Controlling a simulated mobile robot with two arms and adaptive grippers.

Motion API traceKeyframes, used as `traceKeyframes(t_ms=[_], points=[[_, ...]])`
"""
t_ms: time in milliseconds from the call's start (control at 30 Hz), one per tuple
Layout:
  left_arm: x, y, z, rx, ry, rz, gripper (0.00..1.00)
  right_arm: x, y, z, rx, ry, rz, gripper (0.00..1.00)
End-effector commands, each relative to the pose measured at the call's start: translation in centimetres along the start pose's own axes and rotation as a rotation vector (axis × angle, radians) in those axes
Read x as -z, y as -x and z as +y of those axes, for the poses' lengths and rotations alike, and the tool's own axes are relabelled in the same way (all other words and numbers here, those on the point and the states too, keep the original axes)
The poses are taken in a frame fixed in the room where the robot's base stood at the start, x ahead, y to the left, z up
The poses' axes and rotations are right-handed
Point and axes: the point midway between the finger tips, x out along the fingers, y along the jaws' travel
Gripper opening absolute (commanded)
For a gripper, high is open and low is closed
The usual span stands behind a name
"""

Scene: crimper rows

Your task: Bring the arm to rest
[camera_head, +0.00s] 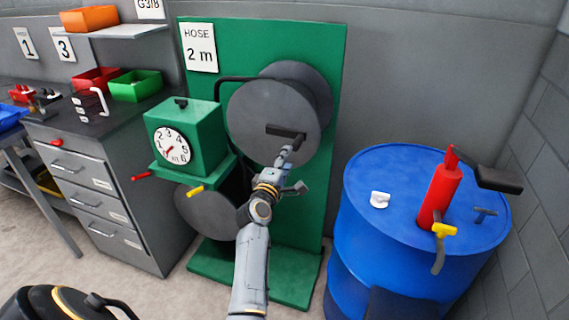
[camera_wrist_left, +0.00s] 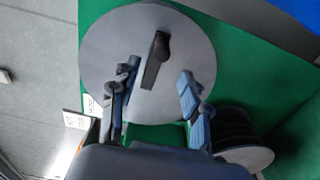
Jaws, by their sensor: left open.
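My left gripper (camera_head: 292,168) is open in front of the grey hose reel disc (camera_head: 252,118), with nothing between its fingers. A dark crank handle (camera_head: 286,132) sticks out from the disc, just above and beyond the fingers. In the left wrist view the open fingers (camera_wrist_left: 158,74) point at the disc (camera_wrist_left: 110,45), one on each side of the dark handle (camera_wrist_left: 157,58), which looks farther away than the fingertips. My right gripper is not in view.
A green counter box (camera_head: 185,140) with a dial stands left of the reel. A blue drum (camera_head: 385,240) with a red pump (camera_head: 440,193) stands at right. A grey drawer cabinet (camera_head: 90,190) is at left. A dark rounded thing (camera_head: 50,305) with a yellow ring is at bottom left.

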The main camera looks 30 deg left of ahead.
Motion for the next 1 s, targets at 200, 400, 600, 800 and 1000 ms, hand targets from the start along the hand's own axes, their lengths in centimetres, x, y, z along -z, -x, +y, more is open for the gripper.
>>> traceKeyframes(t_ms=[200, 400, 600, 800, 1000], points=[[0.0, 1.1, 0.0, 0.000, 0.001, 0.000, 0.47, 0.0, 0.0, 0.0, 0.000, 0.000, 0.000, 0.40], [0.0, 1.1, 0.1, 0.000, 0.001, 0.000, 0.47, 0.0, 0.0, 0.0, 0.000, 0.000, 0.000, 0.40], [0.0, 1.1, 0.1, 0.000, 0.001, 0.000, 0.47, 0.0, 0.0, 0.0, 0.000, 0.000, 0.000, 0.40], [-0.7, 1.1, -1.7, 0.032, -0.031, -0.014, 0.47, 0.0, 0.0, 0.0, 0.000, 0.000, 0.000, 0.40], [-4.4, 2.5, -12.6, 0.224, -0.253, -0.116, 0.47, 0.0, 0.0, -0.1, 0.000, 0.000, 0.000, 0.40]])
